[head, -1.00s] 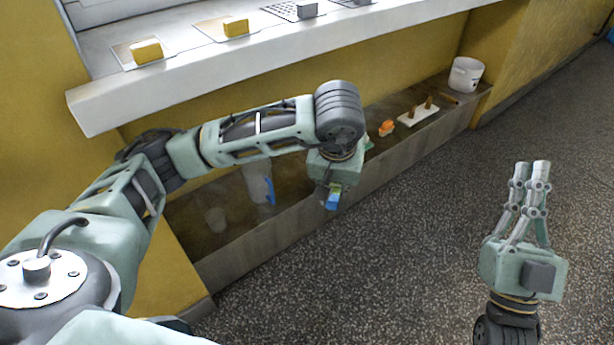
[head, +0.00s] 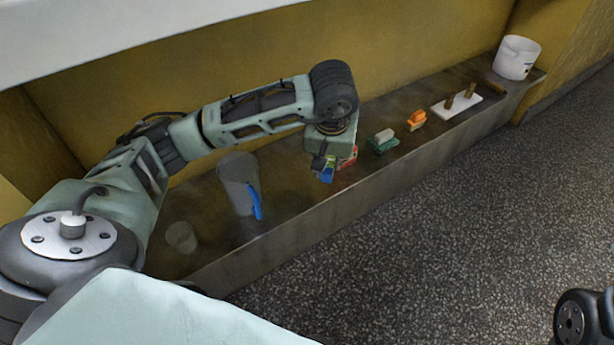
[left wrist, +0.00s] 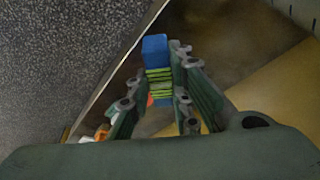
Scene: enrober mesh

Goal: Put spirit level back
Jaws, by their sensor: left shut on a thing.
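The spirit level (head: 328,174) shows as a small bar with a blue end and a green part, below my left gripper (head: 324,164) in the head view. In the left wrist view, the level's blue end (left wrist: 154,44) and green-yellow striped body (left wrist: 158,78) stand between the fingers of my left gripper (left wrist: 158,70). The left gripper is shut on it and holds it over the long ledge (head: 300,205). The arm and gripper hide part of the level. My right gripper is out of view; only a dark piece of the right arm shows at the lower right.
On the ledge, a grey jug (head: 236,178) with a blue handle and a cup (head: 181,237) stand left of the gripper. A red thing (head: 349,158) is close behind it. Rightward are a green-white block (head: 383,142), an orange block (head: 417,120), a white board (head: 462,109) and a bucket (head: 516,60).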

